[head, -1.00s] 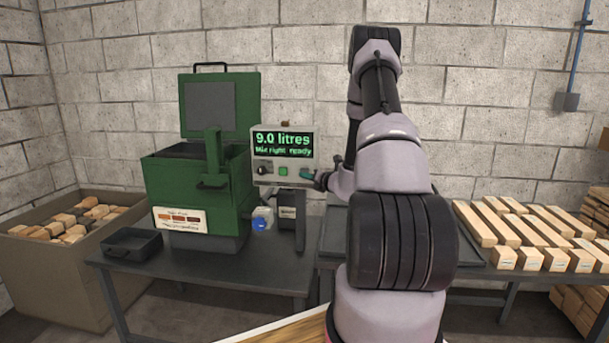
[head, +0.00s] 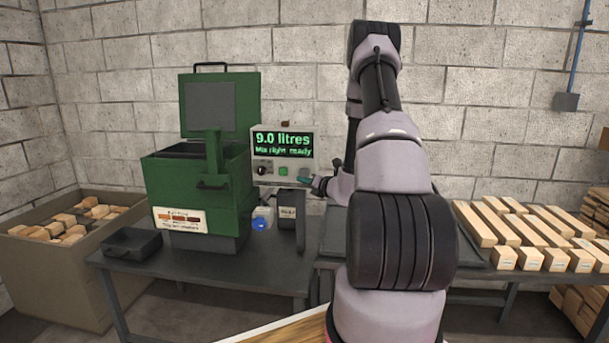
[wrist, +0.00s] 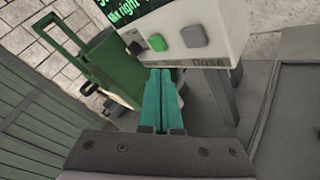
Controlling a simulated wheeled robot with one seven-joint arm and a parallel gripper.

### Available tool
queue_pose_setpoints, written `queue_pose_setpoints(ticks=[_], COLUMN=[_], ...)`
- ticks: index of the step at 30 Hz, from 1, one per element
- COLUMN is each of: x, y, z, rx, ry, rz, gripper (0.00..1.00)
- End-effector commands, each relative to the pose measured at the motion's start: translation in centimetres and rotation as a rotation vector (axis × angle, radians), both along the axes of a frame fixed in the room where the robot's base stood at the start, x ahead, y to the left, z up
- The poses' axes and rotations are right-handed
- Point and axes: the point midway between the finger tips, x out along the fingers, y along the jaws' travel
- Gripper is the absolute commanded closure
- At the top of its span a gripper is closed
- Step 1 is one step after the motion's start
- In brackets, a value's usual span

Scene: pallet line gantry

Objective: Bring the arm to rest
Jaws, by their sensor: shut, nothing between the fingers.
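My gripper (wrist: 165,100) shows in the wrist view with its two teal fingers together and nothing between them. Its fingertips appear just below the front of the grey control box (wrist: 195,35), whose green and grey buttons show there. I cannot tell if they touch it. In the head view my gripper (head: 305,181) is small and partly hidden, at the right of the control box (head: 262,168). The box's display reads "9.0 litres" and "Mix right ready". My arm is raised and bent in front of the right table.
A green machine (head: 190,185) with its lid up stands on the dark table (head: 265,278), beside a black tray (head: 132,243). A bin (head: 60,270) of wood blocks is at left. Wooden bars (head: 515,225) lie at right. A block wall closes the back.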

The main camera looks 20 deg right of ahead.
Motion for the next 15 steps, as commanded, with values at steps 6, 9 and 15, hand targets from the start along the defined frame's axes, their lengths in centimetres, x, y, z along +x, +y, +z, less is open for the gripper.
queue_pose_setpoints(ticks=[6, 9, 15], x=[0.0, 0.0, -0.1], y=[0.0, 0.1, 4.8], z=[0.0, 0.2, 5.1], rx=[0.000, -0.003, -0.114], ry=[0.000, -0.001, -0.056], rz=[0.000, 0.005, 0.188], gripper=[1.00, 1.00, 1.00])
